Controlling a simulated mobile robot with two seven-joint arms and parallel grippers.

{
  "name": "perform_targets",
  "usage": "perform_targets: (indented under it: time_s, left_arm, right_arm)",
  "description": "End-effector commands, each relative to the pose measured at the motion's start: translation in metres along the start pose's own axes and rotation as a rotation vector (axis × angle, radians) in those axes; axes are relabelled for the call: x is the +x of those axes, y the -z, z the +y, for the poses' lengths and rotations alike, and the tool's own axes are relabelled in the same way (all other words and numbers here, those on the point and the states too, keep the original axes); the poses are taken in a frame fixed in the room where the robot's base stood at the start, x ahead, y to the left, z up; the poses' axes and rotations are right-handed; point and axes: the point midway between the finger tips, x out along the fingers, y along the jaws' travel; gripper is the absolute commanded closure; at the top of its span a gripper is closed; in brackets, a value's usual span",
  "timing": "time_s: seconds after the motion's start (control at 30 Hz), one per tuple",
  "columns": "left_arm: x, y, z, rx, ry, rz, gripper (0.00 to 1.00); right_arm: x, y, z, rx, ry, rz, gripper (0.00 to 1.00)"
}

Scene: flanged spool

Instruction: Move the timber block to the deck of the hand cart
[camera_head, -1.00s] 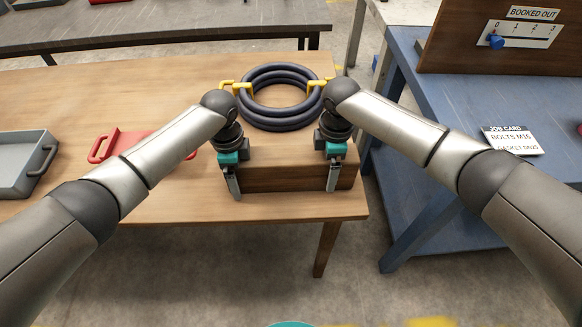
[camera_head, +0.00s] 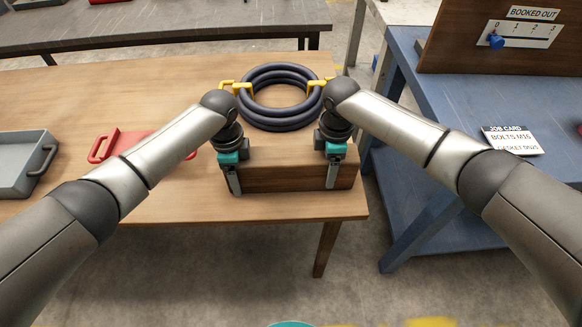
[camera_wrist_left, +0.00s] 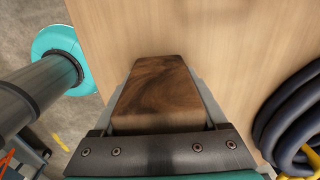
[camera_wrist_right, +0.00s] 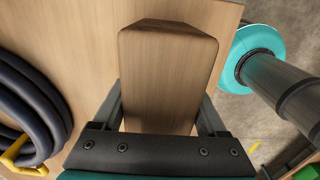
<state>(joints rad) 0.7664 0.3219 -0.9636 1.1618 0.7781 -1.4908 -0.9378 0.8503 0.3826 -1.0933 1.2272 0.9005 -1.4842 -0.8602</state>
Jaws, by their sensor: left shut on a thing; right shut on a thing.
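The timber block (camera_head: 285,178) is a brown wooden block near the front edge of the wooden table (camera_head: 190,208). My left gripper (camera_head: 234,180) is shut on the block's left end, and my right gripper (camera_head: 333,176) is shut on its right end. The left wrist view shows the block's dark-grained end (camera_wrist_left: 160,90) between the fingers. The right wrist view shows its paler end (camera_wrist_right: 165,80) between the fingers. I cannot tell whether the block touches the tabletop. No hand cart is clearly in view.
A dark hose coil (camera_head: 281,122) with yellow handles lies just behind the block. A red tray (camera_head: 122,143) and a grey tray (camera_head: 18,165) are to the left. A blue bench (camera_head: 425,110) with a job card (camera_head: 512,140) stands right, across a floor gap.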

Motion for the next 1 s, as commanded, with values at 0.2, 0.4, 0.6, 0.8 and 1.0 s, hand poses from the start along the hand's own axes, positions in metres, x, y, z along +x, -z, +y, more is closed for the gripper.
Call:
perform_targets:
  time_s: [0.2, 0.4, 0.6, 0.8, 1.0]
  left_arm:
    - [0.0, 0.0, 0.0, -0.001, -0.001, 0.0, 1.0]
    - [0.0, 0.0, 0.0, -0.001, -0.001, 0.0, 1.0]
    - [-0.003, 0.0, -0.001, -0.001, 0.003, 0.002, 1.0]
    - [-0.008, 0.0, -0.001, -0.001, 0.003, 0.002, 1.0]
    - [-0.02, 0.0, -0.001, -0.001, 0.003, 0.002, 1.0]
  right_arm:
    - [0.0, 0.0, 0.0, 0.0, 0.0, 0.0, 1.0]
    - [0.0, 0.0, 0.0, 0.001, 0.0, 0.0, 1.0]
    - [-0.003, 0.001, 0.002, 0.0, -0.004, 0.002, 1.0]
    - [-0.009, 0.001, 0.002, 0.0, -0.004, 0.002, 1.0]
    - [-0.021, 0.0, 0.002, 0.0, -0.004, 0.002, 1.0]
